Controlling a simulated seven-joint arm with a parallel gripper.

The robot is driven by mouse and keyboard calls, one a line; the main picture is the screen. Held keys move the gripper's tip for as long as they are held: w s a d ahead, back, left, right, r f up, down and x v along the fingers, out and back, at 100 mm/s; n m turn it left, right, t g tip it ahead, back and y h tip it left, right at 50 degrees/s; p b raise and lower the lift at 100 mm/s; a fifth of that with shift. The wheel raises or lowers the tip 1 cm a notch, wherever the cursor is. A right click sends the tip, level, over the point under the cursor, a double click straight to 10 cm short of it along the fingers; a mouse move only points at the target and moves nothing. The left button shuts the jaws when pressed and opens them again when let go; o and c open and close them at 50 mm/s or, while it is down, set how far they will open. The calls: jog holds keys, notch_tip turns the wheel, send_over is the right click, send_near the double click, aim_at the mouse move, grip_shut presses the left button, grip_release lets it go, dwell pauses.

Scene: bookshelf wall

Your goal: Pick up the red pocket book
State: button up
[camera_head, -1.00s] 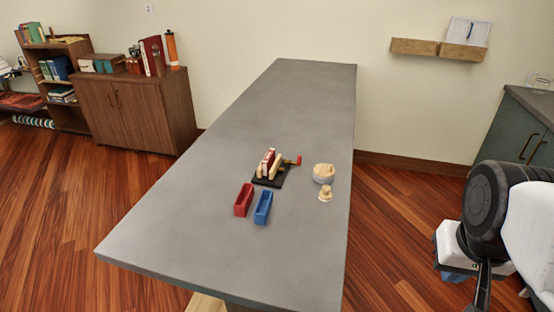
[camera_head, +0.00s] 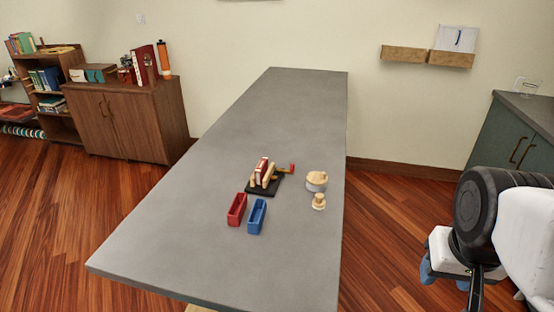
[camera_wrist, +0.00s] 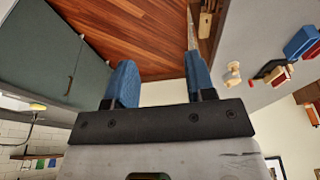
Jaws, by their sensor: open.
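A small red book (camera_head: 262,168) with pale sides stands in a black-based holder (camera_head: 262,190) on the grey table. Pale upright pieces stand close beside it, and I cannot clearly separate them. My gripper shows in the wrist view (camera_wrist: 160,62) with its two blue fingers apart and nothing between them. It hangs off the table's right side over the wooden floor, well away from the book. In the head view my gripper is partly hidden at the lower right.
A red bin (camera_head: 237,211) and a blue bin (camera_head: 257,217) stand in front of the holder. A round wooden-topped object (camera_head: 316,181) and a small pale figure (camera_head: 319,201) stand to its right. The table's far part is clear. Larger red books (camera_head: 144,66) stand on the cabinet (camera_head: 128,122).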

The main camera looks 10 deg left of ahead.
jog(key=shift+w, duration=0.1)
jog(key=w+a+r, duration=0.2)
jog(key=w+a, duration=0.1)
jog(key=w, duration=0.4)
jog(key=w+a+r, duration=0.2)
jog(key=w+a, duration=0.1)
jog(key=w, duration=0.3)
jog(key=g, duration=0.3)
send_over(262, 164)
jog(key=f, duration=1)
jog(key=shift+d, duration=0.2)
jog(key=shift+w+a+f, duration=0.1)
jog(key=shift+w+a, duration=0.05)
jog(key=shift+a, duration=0.1)
jog(key=shift+f, duration=0.1)
jog(key=shift+f, duration=1.15)
